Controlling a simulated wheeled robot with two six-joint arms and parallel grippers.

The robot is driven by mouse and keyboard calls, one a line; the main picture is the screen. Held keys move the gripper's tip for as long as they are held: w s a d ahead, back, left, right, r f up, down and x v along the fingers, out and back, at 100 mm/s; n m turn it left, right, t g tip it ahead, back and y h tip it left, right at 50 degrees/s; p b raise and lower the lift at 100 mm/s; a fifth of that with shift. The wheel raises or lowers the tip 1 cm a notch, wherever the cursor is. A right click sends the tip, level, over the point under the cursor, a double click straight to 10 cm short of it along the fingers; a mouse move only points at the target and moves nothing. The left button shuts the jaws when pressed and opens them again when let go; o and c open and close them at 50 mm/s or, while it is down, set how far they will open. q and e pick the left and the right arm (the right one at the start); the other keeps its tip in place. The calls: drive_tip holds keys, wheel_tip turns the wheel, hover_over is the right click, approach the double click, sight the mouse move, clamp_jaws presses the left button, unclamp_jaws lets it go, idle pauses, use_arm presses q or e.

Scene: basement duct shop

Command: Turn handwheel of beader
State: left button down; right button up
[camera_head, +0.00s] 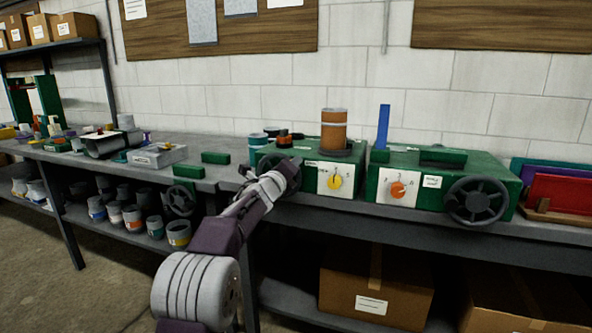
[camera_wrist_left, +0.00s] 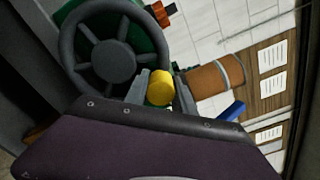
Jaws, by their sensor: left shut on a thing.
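A green machine (camera_head: 309,179) with a yellow dial stands on the bench, and a dark spoked handwheel (camera_head: 291,172) is on its front left. My arm hides part of this wheel. In the left wrist view the handwheel (camera_wrist_left: 110,47) fills the upper left. My left gripper (camera_head: 277,178) is at the wheel. Its fingers (camera_wrist_left: 160,89) are closed on either side of a yellow knob (camera_wrist_left: 160,86) by the wheel's rim. The knob's attachment is hidden. My right gripper is out of view.
An orange-brown duct piece (camera_head: 334,129) stands on the machine. Another green machine (camera_head: 440,174) with an orange dial and its own handwheel (camera_head: 477,201) is to the right. Boxes (camera_head: 375,288) sit under the bench. Cans and small parts lie to the left.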

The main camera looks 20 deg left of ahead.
use_arm(q)
drive_tip(key=f+m+b, duration=0.1)
drive_tip(key=m+b, duration=0.1)
drive_tip(key=d+f+m+b, duration=0.1)
drive_tip(key=f+m+b, duration=0.1)
drive_tip(key=shift+d+m, duration=0.15)
drive_tip(key=shift+m, duration=0.15)
drive_tip(key=shift+d+f+m+b, duration=0.1)
drive_tip(key=shift+f+m+b, duration=0.35)
drive_tip(key=shift+m+b, duration=0.45)
drive_tip(key=shift+d+f+m+b, duration=0.1)
drive_tip(key=shift+f+m+b, duration=0.45)
drive_tip(key=shift+m, duration=0.45)
drive_tip(key=c, duration=1.3)
unclamp_jaws()
drive_tip(key=shift+r, duration=0.1)
drive_tip(key=shift+s+a+b, duration=0.1)
drive_tip(key=shift+s+b, duration=0.4)
drive_tip(key=shift+b, duration=0.1)
drive_tip(key=b, duration=0.3)
approach(298, 181)
